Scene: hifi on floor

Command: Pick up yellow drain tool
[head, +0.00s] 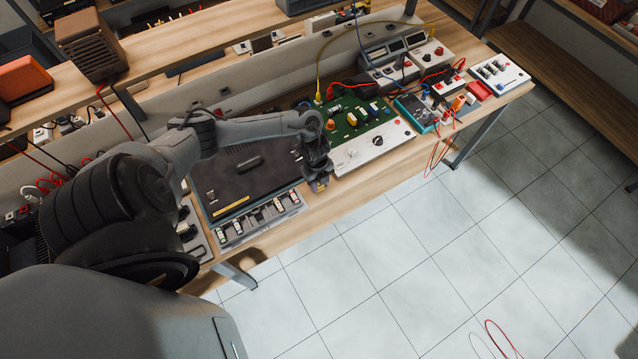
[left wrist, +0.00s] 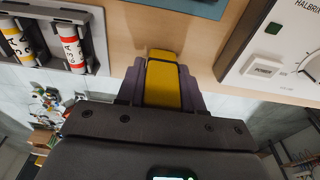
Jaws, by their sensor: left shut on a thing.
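The yellow drain tool (left wrist: 163,82) shows in the left wrist view as a flat yellow piece with a dark band near its far end. My left gripper (left wrist: 162,80) is shut on it, with a dark finger on each side. In the head view the left gripper (head: 319,183) is at the front edge of the wooden bench, between the black tray and the green circuit board. There the tool is mostly hidden by the gripper. My right gripper is in neither view.
The black tray (head: 205,182) holds a thin yellow strip (head: 231,207) and a dark block. A rack of labelled cylinders (head: 259,217) lies along its front. The green board (head: 350,118) and white panel (head: 374,146) are to the right.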

